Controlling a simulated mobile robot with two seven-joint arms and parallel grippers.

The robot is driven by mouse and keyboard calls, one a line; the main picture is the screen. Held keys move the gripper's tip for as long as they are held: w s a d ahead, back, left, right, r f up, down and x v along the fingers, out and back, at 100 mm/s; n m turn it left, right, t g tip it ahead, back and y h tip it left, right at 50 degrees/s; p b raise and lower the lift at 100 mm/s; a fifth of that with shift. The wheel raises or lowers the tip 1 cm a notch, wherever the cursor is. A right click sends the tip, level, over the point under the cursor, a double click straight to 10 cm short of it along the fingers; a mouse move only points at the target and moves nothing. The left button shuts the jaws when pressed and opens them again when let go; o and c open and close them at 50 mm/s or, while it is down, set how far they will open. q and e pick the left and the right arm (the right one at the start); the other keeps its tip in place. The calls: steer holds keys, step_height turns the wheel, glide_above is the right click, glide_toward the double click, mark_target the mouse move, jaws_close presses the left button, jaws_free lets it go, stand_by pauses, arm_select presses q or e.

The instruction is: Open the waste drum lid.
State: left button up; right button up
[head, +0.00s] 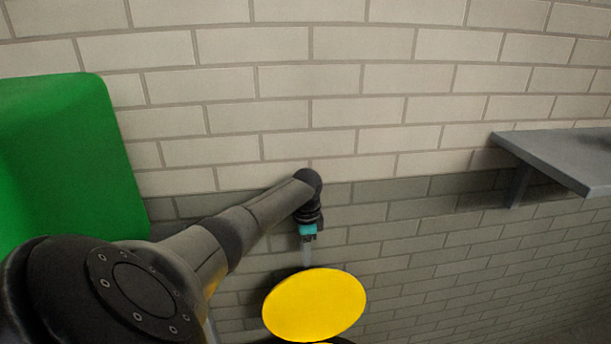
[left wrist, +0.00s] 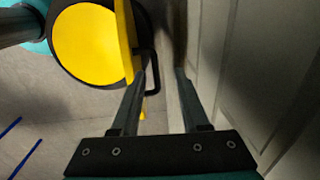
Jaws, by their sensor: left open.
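The yellow round waste drum lid (head: 314,305) shows at the bottom middle of the head view, its broad face tilted towards me. In the left wrist view a yellow strip, seemingly the lid edge-on (left wrist: 129,38), stands beside a round yellow face with a dark rim (left wrist: 88,45). I cannot tell whether that face is the drum's inside. A dark bar like a handle (left wrist: 154,75) sits right of the lid. My left gripper (head: 307,262) points down at the lid's upper edge. In its wrist view the open fingers (left wrist: 163,75) straddle the bar's area; contact is unclear.
A brick wall (head: 330,90) stands close behind the drum. A green box-like object (head: 65,150) is at the left. A grey shelf (head: 565,155) juts from the wall at the right. The floor (left wrist: 30,110) shows pale with blue lines.

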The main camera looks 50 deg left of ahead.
arm_select(q)
step_height(320, 180, up, 8)
steer(key=shift+s+d+r+p, duration=0.15)
steer(key=shift+d+p, duration=0.1)
steer(key=shift+p, duration=0.2)
steer(key=shift+d, duration=0.1)
stand_by(0.3)
